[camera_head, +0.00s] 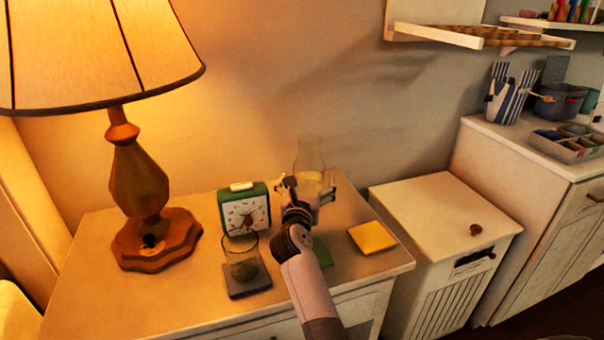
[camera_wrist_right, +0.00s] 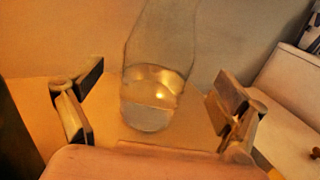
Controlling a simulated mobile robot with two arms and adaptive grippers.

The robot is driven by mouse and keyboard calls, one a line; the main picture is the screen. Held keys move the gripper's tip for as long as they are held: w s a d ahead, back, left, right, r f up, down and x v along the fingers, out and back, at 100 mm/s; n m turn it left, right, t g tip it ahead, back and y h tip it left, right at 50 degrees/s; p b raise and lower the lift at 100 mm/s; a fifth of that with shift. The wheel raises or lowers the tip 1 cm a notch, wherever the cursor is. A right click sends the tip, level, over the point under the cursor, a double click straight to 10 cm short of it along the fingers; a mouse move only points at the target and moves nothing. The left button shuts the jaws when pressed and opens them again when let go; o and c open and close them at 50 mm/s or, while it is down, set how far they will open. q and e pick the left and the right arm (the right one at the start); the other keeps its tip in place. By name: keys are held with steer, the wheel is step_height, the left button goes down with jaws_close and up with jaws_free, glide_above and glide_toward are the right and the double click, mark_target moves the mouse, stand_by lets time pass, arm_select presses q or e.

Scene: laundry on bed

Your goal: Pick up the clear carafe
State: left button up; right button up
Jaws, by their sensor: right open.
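The clear carafe (camera_head: 312,160) stands upright at the back of the nightstand, against the wall side, with some clear liquid in its lower part. In the right wrist view the carafe (camera_wrist_right: 158,75) is in the middle, just beyond the fingers. My right gripper (camera_head: 308,190) is open in front of the carafe, with one finger to each side of it. In the right wrist view the gripper (camera_wrist_right: 155,112) shows a gap between each finger and the glass. The arm and gripper hide part of the carafe's base in the head view. My left gripper is not in view.
A green alarm clock (camera_head: 244,210) and a glass on a dark coaster (camera_head: 247,279) stand left of my arm. A lamp (camera_head: 140,180) is further left. A yellow pad (camera_head: 371,237) lies at right on the nightstand (camera_head: 90,290). A white cabinet (camera_head: 440,210) stands to the right.

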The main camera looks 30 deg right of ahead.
steer(key=shift+w+d+r, duration=0.2)
steer(key=shift+w+d, duration=0.35)
steer(key=shift+d, duration=0.15)
steer(key=b+x, duration=0.1)
steer(key=x, duration=0.3)
steer(key=shift+w+r, duration=0.15)
steer(key=shift+w, duration=0.25)
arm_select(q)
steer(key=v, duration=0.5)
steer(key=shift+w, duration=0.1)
arm_select(e)
steer(key=shift+c, duration=0.6)
steer(key=c, duration=1.9)
steer(key=shift+r, duration=0.15)
